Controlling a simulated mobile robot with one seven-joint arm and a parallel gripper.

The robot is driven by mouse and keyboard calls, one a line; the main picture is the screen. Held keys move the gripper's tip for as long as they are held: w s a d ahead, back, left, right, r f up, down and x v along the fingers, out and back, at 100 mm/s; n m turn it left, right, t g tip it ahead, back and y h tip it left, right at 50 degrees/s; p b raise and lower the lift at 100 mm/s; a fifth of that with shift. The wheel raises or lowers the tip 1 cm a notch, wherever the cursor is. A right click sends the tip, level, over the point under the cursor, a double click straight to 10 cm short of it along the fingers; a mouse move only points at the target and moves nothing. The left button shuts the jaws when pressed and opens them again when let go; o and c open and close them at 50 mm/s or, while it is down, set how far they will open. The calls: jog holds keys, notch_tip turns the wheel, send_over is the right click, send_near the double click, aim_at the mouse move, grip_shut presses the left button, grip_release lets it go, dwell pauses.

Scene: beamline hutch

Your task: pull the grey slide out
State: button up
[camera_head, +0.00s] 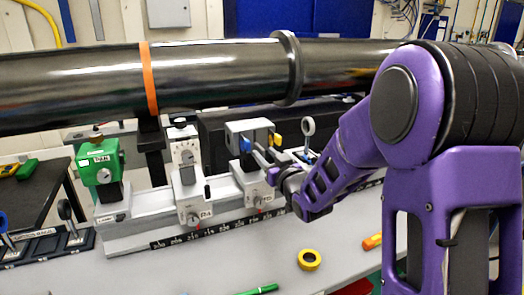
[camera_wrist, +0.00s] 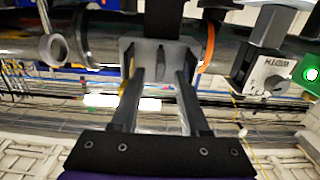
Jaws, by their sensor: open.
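A grey slide (camera_head: 240,128), a pale block with blue and yellow parts by it, sits on a carrier of the bench rail (camera_head: 150,232) under the dark tube in the head view. In the wrist view a pale grey block, which looks like the slide (camera_wrist: 127,47), is straight ahead. My gripper (camera_head: 266,160) is beside the slide's carrier, on its right. In the wrist view my gripper (camera_wrist: 160,78) is open, with its two fingers apart and their tips at the block. I cannot tell whether they touch it.
The dark tube (camera_head: 215,75) with an orange band runs across above the rail. A green unit (camera_head: 100,160) and another carrier (camera_head: 193,200) stand left of the slide. A ring on a post (camera_head: 308,127) is close on its right. Yellow tape (camera_head: 309,259) lies on the front bench.

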aim_at(256, 142)
jog(key=shift+x, duration=1.4)
jog(key=shift+c, duration=0.3)
grip_shut()
